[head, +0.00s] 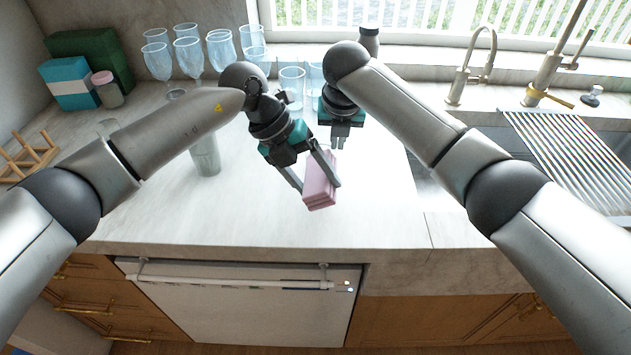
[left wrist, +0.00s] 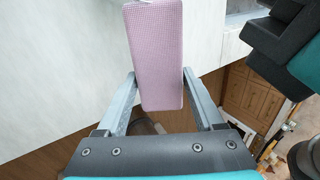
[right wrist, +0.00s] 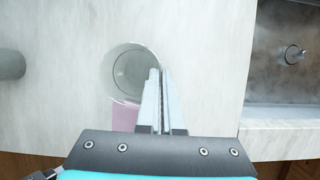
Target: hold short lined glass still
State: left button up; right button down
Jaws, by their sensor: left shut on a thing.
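My left gripper (head: 312,178) is shut on a pink sponge-like block (head: 319,182), which it holds above the counter near the front. The block fills the middle between the fingers in the left wrist view (left wrist: 155,55). My right gripper (right wrist: 160,75) points down, its fingers close together with a narrow gap. In the right wrist view a clear round glass (right wrist: 118,68) is seen from above, its right edge at the fingertips. I cannot tell whether the fingers pinch its wall. I cannot make out lines on it. Part of the pink block shows just below the glass.
Several stemmed and straight glasses (head: 187,52) stand at the back left. A greenish glass (head: 206,160) stands left of my left gripper. A sink with a drying rack (head: 570,150) is on the right. The front middle of the counter (head: 200,215) is clear.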

jog(key=shift+f, duration=0.1)
pick_arm(q)
jog(key=shift+w+a+f, duration=0.1)
jog(key=shift+a+f, duration=0.05)
jog(key=shift+f, duration=1.9)
jog(key=shift+r, duration=0.1)
jog(key=shift+r, duration=2)
jog(key=shift+f, duration=0.1)
jog(key=shift+a+f, duration=0.15)
jog(key=shift+f, duration=0.85)
jog(key=shift+a+f, duration=0.1)
jog(key=shift+f, duration=0.9)
